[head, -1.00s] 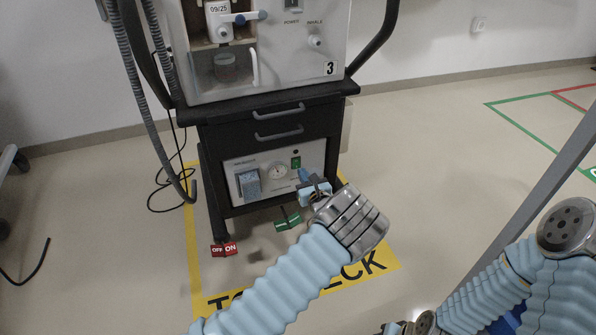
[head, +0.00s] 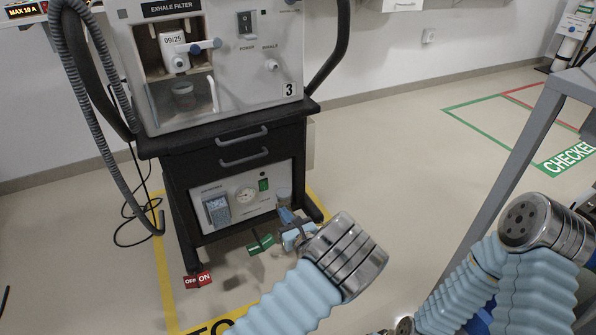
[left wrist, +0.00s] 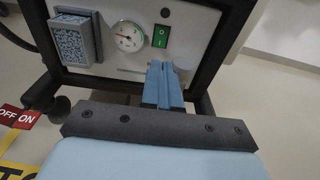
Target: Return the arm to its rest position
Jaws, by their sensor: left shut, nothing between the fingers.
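My left gripper (head: 287,220) is in front of the lower unit of the ventilator cart, its arm covered in a light blue sleeve. Its blue fingers (left wrist: 162,85) are shut and empty in the left wrist view, in front of the lower edge of the compressor panel (left wrist: 138,40). The fingers look apart from the panel, though the gap is hard to judge. My right arm (head: 525,250) shows at the right with its sleeve and metal joint; its gripper is not in view.
The ventilator (head: 225,60) marked 3 stands on a black cart (head: 222,150) with drawers. A grey hose (head: 90,120) hangs at its left. Red (head: 197,280) and green (head: 260,244) tags sit near the wheels. A grey post (head: 505,165) rises at right.

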